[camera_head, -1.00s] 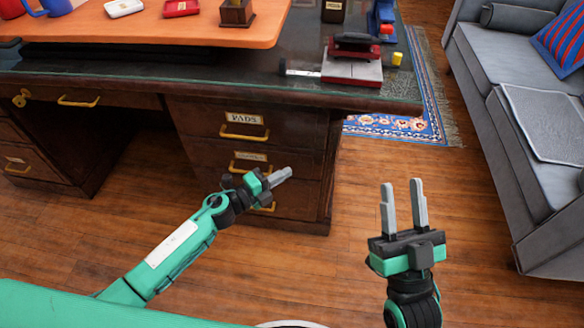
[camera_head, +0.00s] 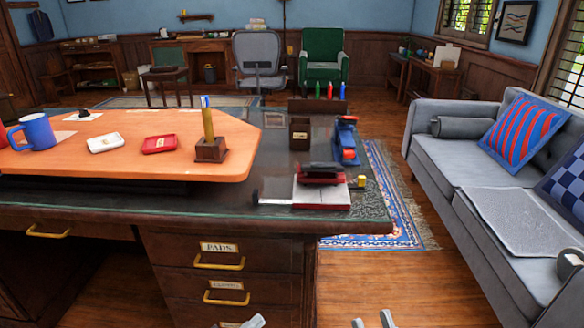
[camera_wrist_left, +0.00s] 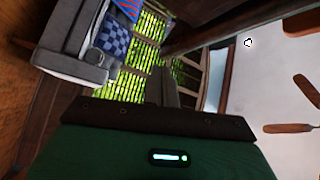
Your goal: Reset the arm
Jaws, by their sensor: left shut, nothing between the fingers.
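My left gripper (camera_head: 254,321) shows only as fingertips at the bottom edge of the head view, in front of the desk's drawers. Its fingers are together with nothing seen between them. My right gripper (camera_head: 372,320) shows as two separate fingertips at the bottom edge, to the right of the desk. It is open and empty. Both arms are otherwise below the head view.
A dark wooden desk (camera_head: 225,212) with drawers fills the left and middle. An orange board (camera_head: 100,165) on it holds a blue mug (camera_head: 38,132) and small trays. A grey sofa (camera_head: 425,160) stands right. Wooden floor (camera_head: 440,285) lies open between desk and sofa.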

